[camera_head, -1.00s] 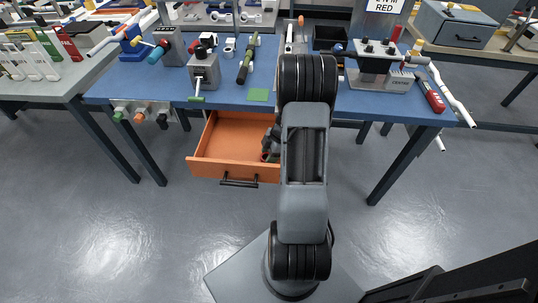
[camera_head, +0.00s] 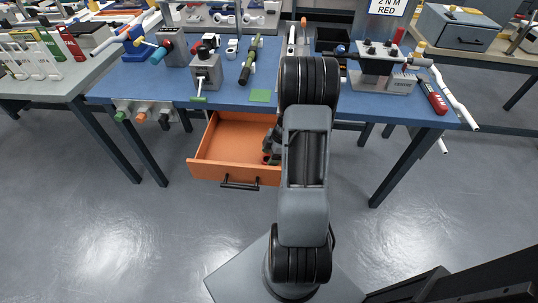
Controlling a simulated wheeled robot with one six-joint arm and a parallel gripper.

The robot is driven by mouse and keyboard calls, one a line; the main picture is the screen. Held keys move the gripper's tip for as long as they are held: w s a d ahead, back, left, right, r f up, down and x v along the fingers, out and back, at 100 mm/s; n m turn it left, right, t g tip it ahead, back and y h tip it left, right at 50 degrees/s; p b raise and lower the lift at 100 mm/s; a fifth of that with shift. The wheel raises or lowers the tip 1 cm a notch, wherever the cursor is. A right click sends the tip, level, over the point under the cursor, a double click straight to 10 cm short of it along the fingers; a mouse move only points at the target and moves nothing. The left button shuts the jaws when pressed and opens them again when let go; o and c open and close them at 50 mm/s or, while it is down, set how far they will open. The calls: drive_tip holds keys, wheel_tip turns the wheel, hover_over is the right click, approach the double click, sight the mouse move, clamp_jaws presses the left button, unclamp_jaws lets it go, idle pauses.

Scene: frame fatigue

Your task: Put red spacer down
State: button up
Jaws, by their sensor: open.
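An orange drawer (camera_head: 222,168) stands pulled out under the blue table (camera_head: 235,101). My gripper (camera_head: 268,155) is down inside the drawer at its right side, beside my arm, and its jaws are open. A small red piece (camera_head: 266,159), likely the red spacer, shows at the gripper's tip, low in the drawer. The fingertips are small and partly hidden, so I cannot tell whether the piece touches the drawer floor or a finger. My arm hides the drawer's right edge.
A grey vise-like block (camera_head: 206,72) and a grey fixture (camera_head: 378,72) stand on the table. A red tool (camera_head: 432,97) lies at the right. The drawer's left and middle are empty.

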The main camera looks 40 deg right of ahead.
drive_tip(key=shift+s+d+r+p, duration=0.1)
drive_tip(key=shift+s+p, duration=0.2)
drive_tip(key=shift+p, duration=0.25)
drive_tip(key=w+v, duration=0.1)
drive_tip(key=v, duration=1)
drive_tip(key=s+a+r+m+h, duration=0.1)
drive_tip(key=s+a+r+m, duration=0.2)
drive_tip(key=a, duration=0.4)
drive_tip(key=s+a+r+m+h, duration=0.1)
drive_tip(key=s+a+r+m, duration=0.1)
drive_tip(key=a+r+m, duration=0.2)
drive_tip(key=s+a+r+m+t+h, duration=0.1)
drive_tip(key=a+m, duration=0.5)
drive_tip(key=a, duration=0.6)
wheel_tip(320, 180, up, 3)
drive_tip(key=s+h, duration=0.1)
drive_tip(key=s, duration=0.1)
drive_tip(key=shift+s+a+r+m, duration=0.2)
drive_tip(key=shift+s+m, duration=0.1)
drive_tip(key=shift+m, duration=0.1)
drive_tip(key=w+p+v, duration=0.2)
drive_tip(key=p+v, duration=0.8)
drive_tip(key=v, duration=0.1)
drive_tip(key=shift+w+a+r+t, duration=0.15)
drive_tip(key=shift+r+t, duration=0.15)
drive_tip(key=shift+t, duration=0.1)
